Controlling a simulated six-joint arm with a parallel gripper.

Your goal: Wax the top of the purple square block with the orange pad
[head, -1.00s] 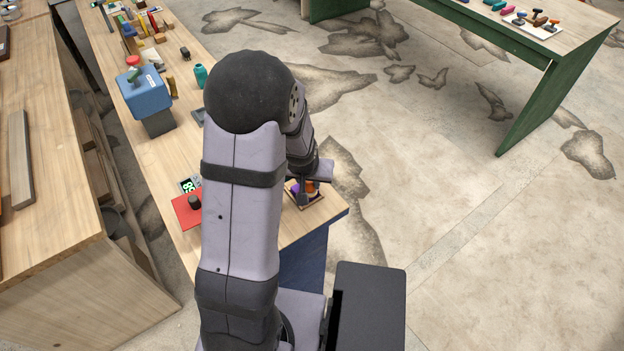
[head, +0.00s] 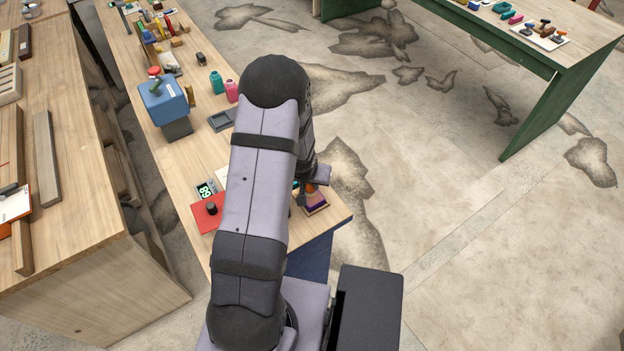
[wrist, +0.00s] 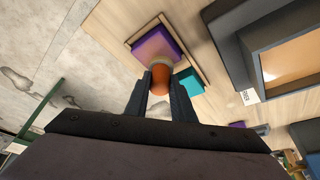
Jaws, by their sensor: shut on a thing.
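The purple square block (wrist: 152,44) sits in a shallow wooden tray (wrist: 196,52) near the table's end. It also shows in the head view (head: 316,201), just in front of my gripper. My gripper (wrist: 160,80) is shut on the orange pad (wrist: 159,78), which overlaps the block's near edge in the wrist view. The pad's orange part also shows in the head view (head: 310,187). I cannot tell whether the pad touches the block.
A red plate with a black knob (head: 208,212) and a small digital display (head: 205,189) lie left of my arm. A grey tray (head: 222,120), a blue box (head: 163,100) and teal and pink bottles (head: 217,82) stand farther back. The table edge is close to the block.

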